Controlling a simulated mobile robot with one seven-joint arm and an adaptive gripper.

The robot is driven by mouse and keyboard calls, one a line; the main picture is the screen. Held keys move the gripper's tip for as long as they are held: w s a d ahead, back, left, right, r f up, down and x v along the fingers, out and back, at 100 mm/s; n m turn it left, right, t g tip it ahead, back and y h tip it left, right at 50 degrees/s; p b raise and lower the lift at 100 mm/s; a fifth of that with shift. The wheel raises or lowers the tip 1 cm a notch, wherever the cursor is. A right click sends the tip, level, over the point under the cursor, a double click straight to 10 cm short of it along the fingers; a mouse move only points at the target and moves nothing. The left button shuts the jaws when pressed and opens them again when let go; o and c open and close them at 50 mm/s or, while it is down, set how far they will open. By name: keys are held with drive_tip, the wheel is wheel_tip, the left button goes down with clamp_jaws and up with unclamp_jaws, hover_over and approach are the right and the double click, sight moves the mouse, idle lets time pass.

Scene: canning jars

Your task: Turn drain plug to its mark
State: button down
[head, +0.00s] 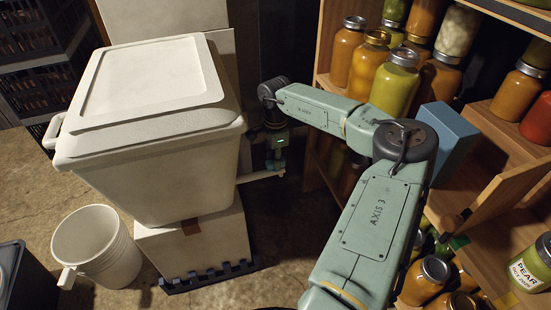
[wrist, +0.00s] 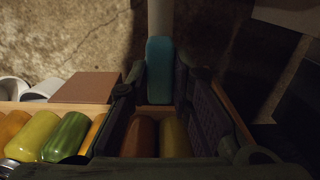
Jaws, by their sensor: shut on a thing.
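A white lidded tub (head: 150,150) stands on a white box in the head view. A pale pipe (head: 258,176) sticks out of its right side, low down. My gripper (head: 277,158) is at the outer end of this pipe, pointing down. In the wrist view my gripper (wrist: 161,78) is shut on a blue, rounded piece (wrist: 160,60), seemingly the drain plug's handle, in line with a pale pipe (wrist: 160,18). The fingers hide its lower part. I cannot make out a mark in either view.
Wooden shelves (head: 478,125) with several filled jars stand close on the right, beside my arm. A blue box (head: 450,140) is behind my arm's elbow. A white bucket (head: 98,246) stands on the floor at left. Bare floor (head: 265,225) lies below the pipe.

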drive_tip(key=shift+a, duration=0.1)
drive_tip(key=c, duration=1.4)
unclamp_jaws()
drive_tip(key=shift+c, duration=0.2)
drive_tip(key=shift+r, duration=0.1)
wheel_tip(320, 180, up, 12)
